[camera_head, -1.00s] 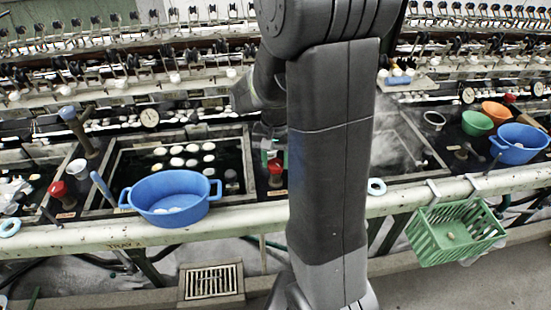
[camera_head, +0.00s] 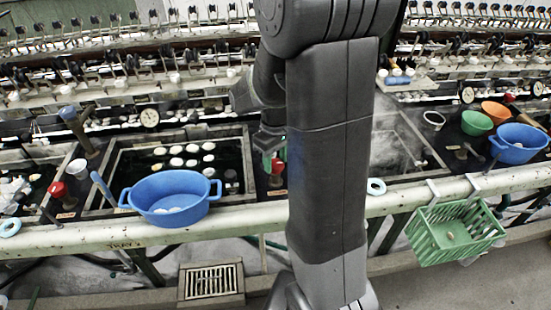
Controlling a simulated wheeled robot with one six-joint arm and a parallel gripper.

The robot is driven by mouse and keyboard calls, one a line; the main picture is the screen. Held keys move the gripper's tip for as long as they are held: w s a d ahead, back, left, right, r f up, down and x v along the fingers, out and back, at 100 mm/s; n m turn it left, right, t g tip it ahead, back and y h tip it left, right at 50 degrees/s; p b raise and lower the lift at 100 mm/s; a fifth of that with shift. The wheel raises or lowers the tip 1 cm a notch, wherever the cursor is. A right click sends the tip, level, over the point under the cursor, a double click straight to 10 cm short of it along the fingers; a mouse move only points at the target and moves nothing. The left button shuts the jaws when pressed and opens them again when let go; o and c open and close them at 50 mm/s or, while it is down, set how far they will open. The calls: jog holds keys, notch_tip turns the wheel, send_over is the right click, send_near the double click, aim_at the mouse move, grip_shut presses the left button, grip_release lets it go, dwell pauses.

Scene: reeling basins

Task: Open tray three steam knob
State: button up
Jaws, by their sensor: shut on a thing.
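A red steam knob (camera_head: 278,167) stands on the dark panel between the middle basin and the steaming basin at right. My gripper (camera_head: 273,156) is at this knob from above, shut on it; my arm hides part of the contact. Another red knob (camera_head: 58,189) stands at the left, beside the middle basin, with no gripper near it. The tray label (camera_head: 126,245) on the front rail is too small to read surely, and any label below the gripped knob is hard to make out.
A blue tub (camera_head: 171,199) sits at the front of the middle basin (camera_head: 125,155), which holds several white cocoons. A green basket (camera_head: 455,230) hangs from the rail at right. Blue (camera_head: 518,145), green and orange bowls stand at far right. My arm blocks the centre.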

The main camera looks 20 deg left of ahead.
aim_at(276, 163)
jog(key=shift+n, duration=0.7)
jog(key=o, duration=1)
jog(key=shift+c, duration=0.2)
notch_tip(276, 163, up, 14)
jog(key=shift+f, duration=0.1)
